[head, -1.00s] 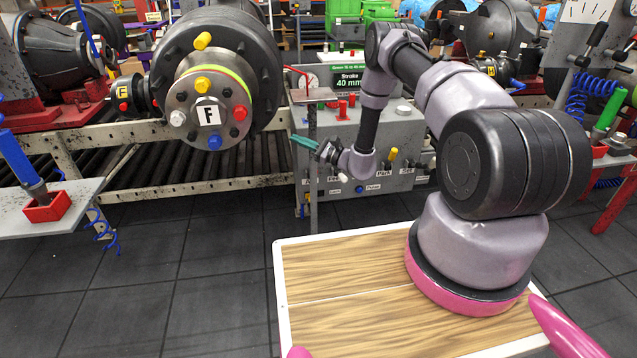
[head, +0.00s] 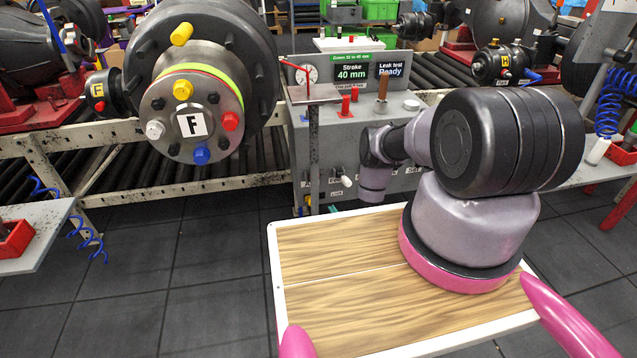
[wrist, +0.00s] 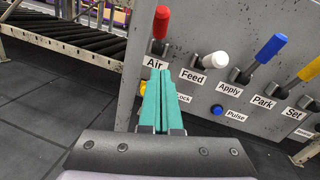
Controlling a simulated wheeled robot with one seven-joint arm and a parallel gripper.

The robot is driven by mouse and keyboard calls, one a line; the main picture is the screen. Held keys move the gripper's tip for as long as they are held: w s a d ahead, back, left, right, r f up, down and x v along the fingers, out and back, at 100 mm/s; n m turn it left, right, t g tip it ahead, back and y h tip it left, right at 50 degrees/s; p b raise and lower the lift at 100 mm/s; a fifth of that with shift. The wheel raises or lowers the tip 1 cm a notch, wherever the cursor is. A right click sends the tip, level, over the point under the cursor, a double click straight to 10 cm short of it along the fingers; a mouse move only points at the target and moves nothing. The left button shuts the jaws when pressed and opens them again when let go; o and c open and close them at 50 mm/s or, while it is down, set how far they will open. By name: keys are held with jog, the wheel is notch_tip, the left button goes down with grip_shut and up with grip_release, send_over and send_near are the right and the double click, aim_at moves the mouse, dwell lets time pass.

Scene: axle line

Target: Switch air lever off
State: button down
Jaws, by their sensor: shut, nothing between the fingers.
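In the wrist view, the air lever (wrist: 160,22) has a red handle and points upward above its white "Air" label (wrist: 154,62). My gripper (wrist: 160,74) has green fingers pressed together with nothing between them. Its tips appear just below the label in the picture, apart from the red handle; the exact gap to the panel cannot be told. I cannot make out the red lever there.
Right of the air lever are a white Feed lever (wrist: 208,61), a blue lever (wrist: 270,48) and a yellow lever (wrist: 312,70). A yellow knob (wrist: 143,87) sits close beside my fingertips. A blue Pulse button (wrist: 217,109) is lower right. A thin post (head: 314,150) stands before the box.

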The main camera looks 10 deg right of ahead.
jog(key=w+a+r, duration=0.2)
jog(key=w+r, duration=0.1)
jog(key=w, duration=0.9)
jog(key=shift+a+r, duration=0.15)
jog(key=shift+a, duration=0.25)
jog(key=shift+w, duration=0.1)
jog(key=r+g, duration=0.1)
jog(key=w+r+g, duration=0.1)
jog(key=r+g, duration=0.1)
jog(key=shift+w, duration=0.3)
